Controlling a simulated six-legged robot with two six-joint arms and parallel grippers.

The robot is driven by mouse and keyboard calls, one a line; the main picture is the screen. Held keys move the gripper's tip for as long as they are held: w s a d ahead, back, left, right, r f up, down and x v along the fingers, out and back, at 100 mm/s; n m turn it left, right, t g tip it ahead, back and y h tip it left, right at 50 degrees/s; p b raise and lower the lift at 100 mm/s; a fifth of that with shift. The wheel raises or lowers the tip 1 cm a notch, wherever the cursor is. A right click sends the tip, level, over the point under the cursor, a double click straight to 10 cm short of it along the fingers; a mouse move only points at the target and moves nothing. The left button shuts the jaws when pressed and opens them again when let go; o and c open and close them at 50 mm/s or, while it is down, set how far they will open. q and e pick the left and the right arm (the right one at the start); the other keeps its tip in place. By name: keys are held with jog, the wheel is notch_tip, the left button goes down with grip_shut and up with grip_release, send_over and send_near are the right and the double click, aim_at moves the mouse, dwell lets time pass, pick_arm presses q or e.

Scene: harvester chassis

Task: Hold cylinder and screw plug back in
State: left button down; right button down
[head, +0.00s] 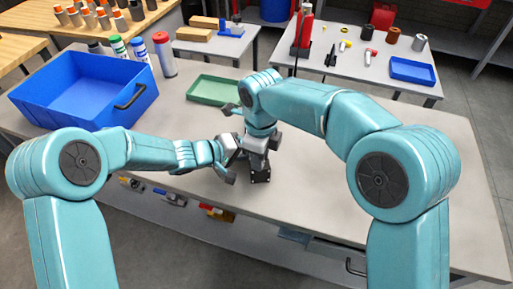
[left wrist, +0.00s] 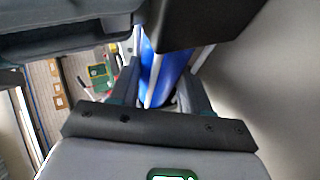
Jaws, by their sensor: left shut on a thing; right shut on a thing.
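My left gripper (head: 230,158) reaches in from the left over the middle of the grey table (head: 330,190). In the left wrist view its two fingers (left wrist: 165,90) stand on either side of a blue, smooth, long shape (left wrist: 165,72) with a pale edge, which looks like the cylinder. My right gripper (head: 257,155) points down right beside the left one, and the two meet closely. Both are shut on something. The plug is hidden among the fingers, and I cannot tell how it sits to the cylinder.
A blue bin (head: 85,92) with a black handle stands at the table's back left. Several spray cans and a green tray (head: 213,91) are near the back edge. Another table with a blue tray (head: 412,71) stands behind. The table's right side is clear.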

jog(key=shift+m, duration=0.5)
jog(key=c, duration=0.9)
grip_release()
jog(key=shift+r, duration=2.3)
jog(key=shift+c, duration=0.2)
